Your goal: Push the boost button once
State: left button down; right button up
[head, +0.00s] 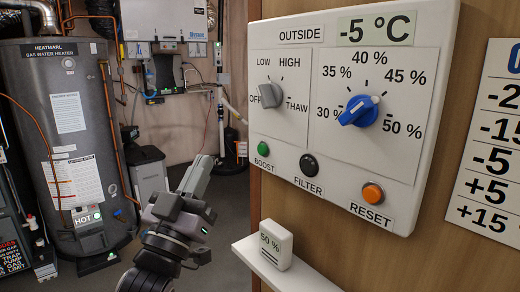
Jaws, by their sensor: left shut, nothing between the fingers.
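The white control panel (350,110) hangs on a wooden wall at the right of the head view. Its green boost button (263,149) sits at the lower left, above the label BOOST. A black filter button (309,164) and an orange reset button (373,193) sit to its right. Above them are a grey knob (270,95) and a blue knob (361,110). My left gripper (197,176) is shut and empty, pointing up, left of and a little below the boost button and apart from it. My right gripper does not show.
A small white block marked 50 % (276,244) stands on a white shelf (300,275) below the panel. A chart (492,150) hangs at the right edge. A dark water heater (65,140) stands at the back left. The floor behind my gripper looks clear.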

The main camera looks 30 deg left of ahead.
aim_at(262, 150)
pick_arm(q)
jog(key=shift+w, duration=0.15)
jog(key=w+d+b, duration=0.1)
jog(key=w+d, duration=0.2)
jog(key=w, duration=0.5)
jog(key=shift+d, duration=0.2)
dwell(2.0)
jog(key=shift+w+d, duration=0.2)
jog(key=shift+w, duration=0.15)
jog(key=shift+w+d, duration=0.15)
jog(key=shift+w, duration=0.3)
dwell(0.7)
jog(key=shift+s, duration=0.1)
jog(key=shift+s+a, duration=0.35)
jog(key=shift+s, duration=0.4)
